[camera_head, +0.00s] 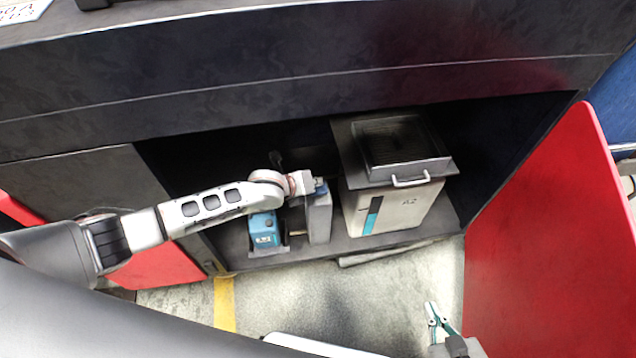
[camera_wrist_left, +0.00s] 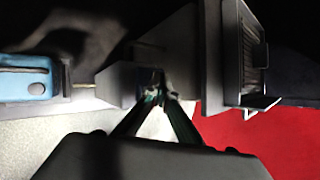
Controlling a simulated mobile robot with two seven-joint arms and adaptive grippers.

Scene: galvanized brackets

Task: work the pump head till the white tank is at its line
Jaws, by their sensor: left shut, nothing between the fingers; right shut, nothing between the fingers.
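The white tank (camera_head: 392,210) stands inside the low cabinet, with a dark and teal level strip (camera_head: 372,214) on its front; I cannot read its line. Left of it is a narrow grey upright unit (camera_head: 319,217), which seems to be the pump; it also shows in the left wrist view (camera_wrist_left: 118,84). My left gripper (camera_head: 320,184) is shut and empty at the top of this unit, its fingertips (camera_wrist_left: 159,93) close to the unit's right end in the wrist view. Whether they touch is unclear. My right gripper (camera_head: 432,309) is shut and empty above the floor, lower right.
A blue container (camera_head: 263,230) stands left of the grey unit. A dark ribbed tray (camera_head: 395,145) with a pale handle (camera_head: 411,181) sits over the tank. Red panels (camera_head: 545,230) flank the opening on both sides. The cabinet front (camera_head: 300,75) overhangs. The pale floor in front is clear.

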